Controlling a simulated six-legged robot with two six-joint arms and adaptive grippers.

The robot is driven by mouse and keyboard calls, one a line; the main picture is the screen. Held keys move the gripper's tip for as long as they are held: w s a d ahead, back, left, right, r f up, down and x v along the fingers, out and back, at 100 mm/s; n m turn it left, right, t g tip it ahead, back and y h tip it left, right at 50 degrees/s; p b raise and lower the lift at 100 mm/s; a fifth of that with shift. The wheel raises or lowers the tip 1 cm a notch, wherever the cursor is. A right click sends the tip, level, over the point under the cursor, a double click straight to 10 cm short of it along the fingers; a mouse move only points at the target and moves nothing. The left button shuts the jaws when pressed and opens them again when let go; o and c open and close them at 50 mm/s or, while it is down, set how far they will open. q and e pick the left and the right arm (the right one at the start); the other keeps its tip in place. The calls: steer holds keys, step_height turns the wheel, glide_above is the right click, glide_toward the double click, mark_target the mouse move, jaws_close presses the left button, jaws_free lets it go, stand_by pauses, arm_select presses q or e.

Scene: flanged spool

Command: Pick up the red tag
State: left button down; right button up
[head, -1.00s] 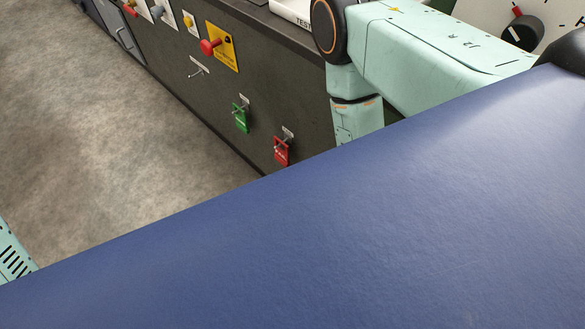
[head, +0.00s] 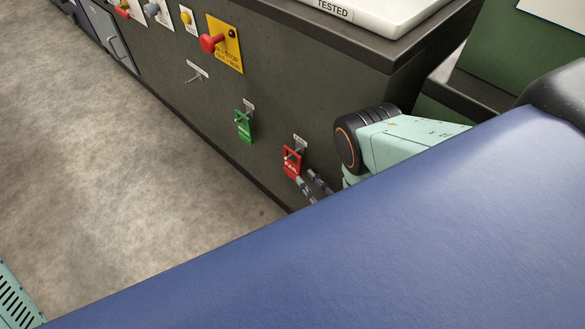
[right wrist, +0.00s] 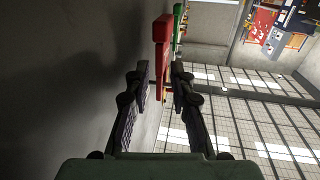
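The red tag (head: 292,160) hangs on a hook on the dark cabinet's side panel, under a small white label. My right gripper (head: 313,185) is just below and right of it in the head view, fingers pointing at the tag. In the right wrist view the red tag (right wrist: 161,45) is seen edge-on, in line with the gap between the fingertips of the right gripper (right wrist: 160,76). The fingers are open, with a gap visible on each side of the tag. I cannot tell whether its lower end lies between them. My left gripper is not in view.
A green tag (head: 244,127) hangs left of the red one and shows behind it in the right wrist view. An empty hook (head: 196,73), a red stop button (head: 211,43) and a white "TESTED" tray (head: 375,20) are above. Open floor (head: 110,160) lies left.

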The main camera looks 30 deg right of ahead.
mark_target(298, 174)
steer(key=w, duration=0.1)
steer(key=w+b, duration=0.1)
steer(key=w+a, duration=0.1)
steer(key=shift+w+f+b, duration=0.3)
steer(key=shift+w+b, duration=0.1)
steer(key=shift+w+r, duration=0.1)
steer(key=shift+w, duration=0.7)
jaws_close()
